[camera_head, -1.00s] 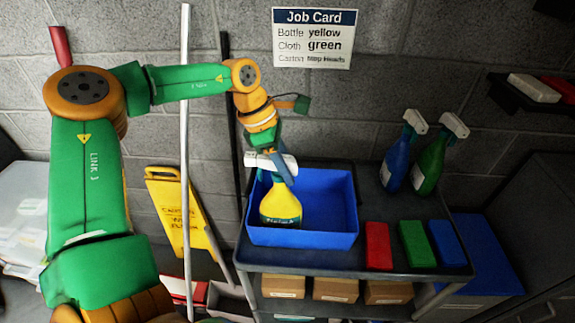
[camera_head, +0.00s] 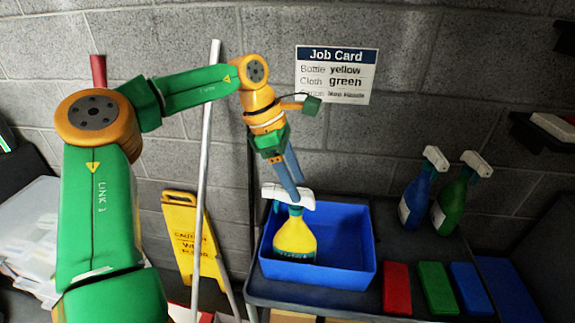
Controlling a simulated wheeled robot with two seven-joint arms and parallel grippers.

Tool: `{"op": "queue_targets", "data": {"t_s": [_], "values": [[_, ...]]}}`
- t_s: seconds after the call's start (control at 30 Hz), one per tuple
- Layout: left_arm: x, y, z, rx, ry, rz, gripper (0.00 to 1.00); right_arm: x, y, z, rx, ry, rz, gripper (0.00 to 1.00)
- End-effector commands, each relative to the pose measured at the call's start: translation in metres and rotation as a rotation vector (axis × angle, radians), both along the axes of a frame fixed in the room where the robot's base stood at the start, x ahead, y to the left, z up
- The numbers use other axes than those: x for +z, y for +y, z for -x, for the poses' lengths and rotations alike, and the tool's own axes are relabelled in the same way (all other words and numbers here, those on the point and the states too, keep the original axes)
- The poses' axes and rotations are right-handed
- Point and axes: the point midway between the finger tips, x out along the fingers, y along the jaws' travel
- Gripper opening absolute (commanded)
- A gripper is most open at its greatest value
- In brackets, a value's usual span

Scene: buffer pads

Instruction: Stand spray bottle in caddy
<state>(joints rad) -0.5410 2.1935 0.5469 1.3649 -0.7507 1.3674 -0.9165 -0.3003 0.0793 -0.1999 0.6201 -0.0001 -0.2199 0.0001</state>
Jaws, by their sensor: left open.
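A yellow spray bottle (camera_head: 295,238) with a white trigger head stands upright in the left part of the blue caddy (camera_head: 347,277). My left gripper (camera_head: 292,192) is open just above the bottle, with its fingers pointing down at the white head. I cannot tell whether a finger still touches the head. The caddy's front wall hides the bottle's base. A job card (camera_head: 336,74) on the wall reads bottle yellow, cloth green. My right gripper is not in view.
The caddy sits on a dark cart shelf (camera_head: 340,302). Blue (camera_head: 416,198) and green (camera_head: 451,203) spray bottles stand at the back right. Red (camera_head: 397,288), green (camera_head: 437,288) and blue (camera_head: 470,289) cloths lie at the front right. A pole (camera_head: 205,170) and yellow sign (camera_head: 190,237) stand left.

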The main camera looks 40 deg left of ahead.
Motion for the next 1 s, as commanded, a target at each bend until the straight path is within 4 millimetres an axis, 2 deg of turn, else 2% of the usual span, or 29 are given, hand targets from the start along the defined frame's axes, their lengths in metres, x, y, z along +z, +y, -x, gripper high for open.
{"op": "queue_targets", "data": {"t_s": [0.17,0.3,0.5,0.57,0.63,0.67,0.7,0.77,0.8,0.87,0.9,0.93,0.97,1.0], "values": [[0.040,0.013,0.007,0.003,-0.003,-0.002,0.60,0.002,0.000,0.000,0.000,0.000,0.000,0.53],[0.055,0.018,0.011,0.002,-0.001,-0.001,0.60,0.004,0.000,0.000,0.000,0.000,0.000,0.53],[0.055,0.024,0.009,0.043,-0.016,0.040,0.60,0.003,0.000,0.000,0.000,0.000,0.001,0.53],[0.048,0.040,0.001,0.159,-0.056,0.139,0.60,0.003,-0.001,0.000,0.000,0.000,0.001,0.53],[0.033,0.074,-0.012,0.403,-0.127,0.339,0.60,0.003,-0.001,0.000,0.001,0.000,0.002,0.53],[0.022,0.094,-0.017,0.539,-0.158,0.443,0.60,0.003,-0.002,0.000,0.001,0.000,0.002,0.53],[0.002,0.124,-0.021,0.739,-0.194,0.591,0.60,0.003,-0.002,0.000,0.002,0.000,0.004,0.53],[-0.039,0.172,-0.018,1.060,-0.224,0.808,0.60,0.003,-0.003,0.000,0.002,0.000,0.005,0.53],[-0.077,0.202,-0.009,1.291,-0.230,0.948,0.60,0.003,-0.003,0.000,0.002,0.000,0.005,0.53],[-0.147,0.236,0.016,1.642,-0.213,1.134,0.60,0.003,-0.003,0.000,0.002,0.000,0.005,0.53],[-0.197,0.248,0.038,1.866,-0.185,1.232,0.60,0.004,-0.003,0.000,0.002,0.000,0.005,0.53],[-0.235,0.250,0.056,2.030,-0.158,1.292,0.60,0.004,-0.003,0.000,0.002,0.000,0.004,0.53],[-0.273,0.246,0.076,2.190,-0.125,1.342,0.60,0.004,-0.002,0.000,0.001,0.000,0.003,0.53],[-0.322,0.234,0.103,2.396,-0.074,1.385,0.60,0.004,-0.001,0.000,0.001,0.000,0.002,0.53]]}}
